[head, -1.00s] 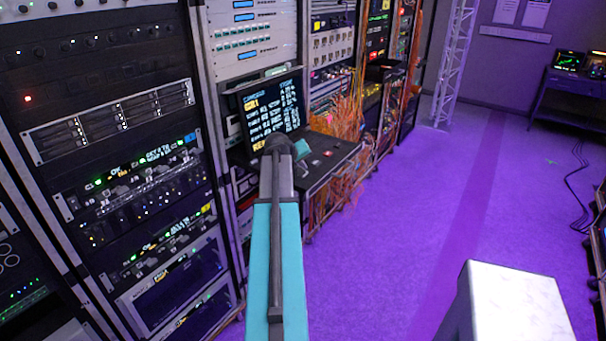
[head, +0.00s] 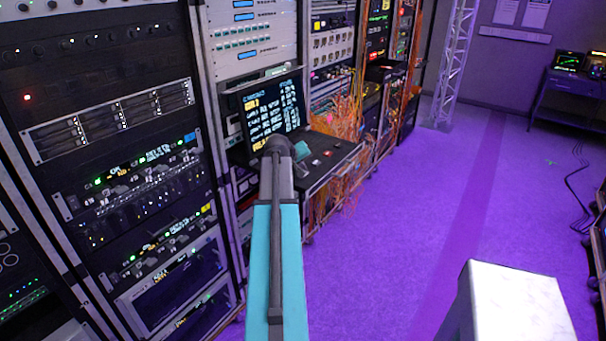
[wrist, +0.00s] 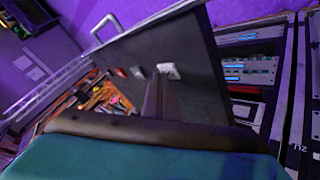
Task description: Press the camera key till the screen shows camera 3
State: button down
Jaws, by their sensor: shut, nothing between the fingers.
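The screen (head: 272,108) stands on a dark shelf in the rack, with a list of white lines and a yellow line near its top. The yellow line seems to end in 2, but the text is small. In the wrist view, the shelf holds a white key (wrist: 168,70), a grey key (wrist: 138,71) and a red key (wrist: 119,72); their labels cannot be read. My gripper (wrist: 162,98) is shut and empty, its tip close to the white key. I cannot tell whether it touches. In the head view my arm hides the fingertips.
The shelf (head: 318,178) juts out from the rack. Orange cables (head: 345,122) hang just right of it. Racks of equipment (head: 110,110) fill the left. The purple floor (head: 400,240) is open on the right. A white-topped block (head: 520,300) stands at the lower right.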

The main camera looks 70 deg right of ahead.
jog(key=shift+r, duration=0.1)
dwell(0.4)
jog(key=shift+r+p, duration=0.4)
jog(key=shift+r, duration=0.25)
jog(key=shift+r, duration=0.15)
jog(key=shift+r+p, duration=1.2)
jog(key=shift+r, duration=1.2)
dwell(2.0)
